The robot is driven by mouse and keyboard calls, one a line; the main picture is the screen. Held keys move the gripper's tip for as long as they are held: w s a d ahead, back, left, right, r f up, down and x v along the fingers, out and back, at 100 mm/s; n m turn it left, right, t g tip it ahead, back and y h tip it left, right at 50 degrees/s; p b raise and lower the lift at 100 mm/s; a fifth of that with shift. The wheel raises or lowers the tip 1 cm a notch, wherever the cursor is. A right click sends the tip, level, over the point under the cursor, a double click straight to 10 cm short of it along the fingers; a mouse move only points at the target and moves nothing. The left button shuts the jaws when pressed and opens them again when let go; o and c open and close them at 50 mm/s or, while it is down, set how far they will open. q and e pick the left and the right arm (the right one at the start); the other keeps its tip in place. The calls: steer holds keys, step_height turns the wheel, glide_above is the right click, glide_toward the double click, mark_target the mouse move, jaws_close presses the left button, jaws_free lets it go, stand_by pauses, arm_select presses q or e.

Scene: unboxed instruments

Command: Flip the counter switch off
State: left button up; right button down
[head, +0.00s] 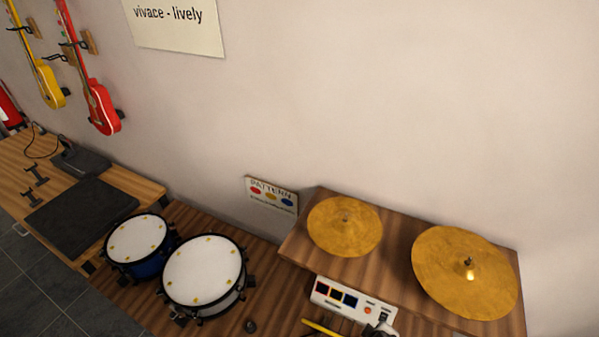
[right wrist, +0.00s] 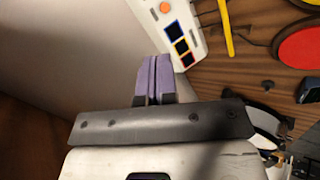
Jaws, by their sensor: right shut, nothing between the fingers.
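My left gripper is not in view.
Two cymbals (head: 345,227) (head: 465,272) stand on the shelf behind the box. Two drums (head: 140,243) (head: 204,272) stand to the left. A yellow stick (head: 322,328) lies close in front of the box. A pattern sign (head: 271,194) leans at the wall.

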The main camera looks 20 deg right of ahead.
steer(key=s+a+r+m+y+p, duration=0.1)
steer(key=s+a+r+y+p, duration=0.15)
steer(key=r, duration=0.35)
steer(key=s+a+r+m+t+y+p, duration=0.1)
steer(key=s+a+r, duration=0.2)
steer(key=s+r, duration=0.15)
steer(key=s+a+r+m+y+p, duration=0.1)
steer(key=s+a+r+p, duration=0.1)
steer(key=r, duration=0.5)
steer(key=s+g+p, duration=0.1)
steer(key=s+p, duration=0.2)
steer(key=s, duration=0.5)
steer(key=shift+a+r+m+g+p, duration=0.3)
steer(key=shift+a+g+p, duration=0.05)
steer(key=shift+g+p, duration=0.05)
steer(key=shift+s, duration=0.1)
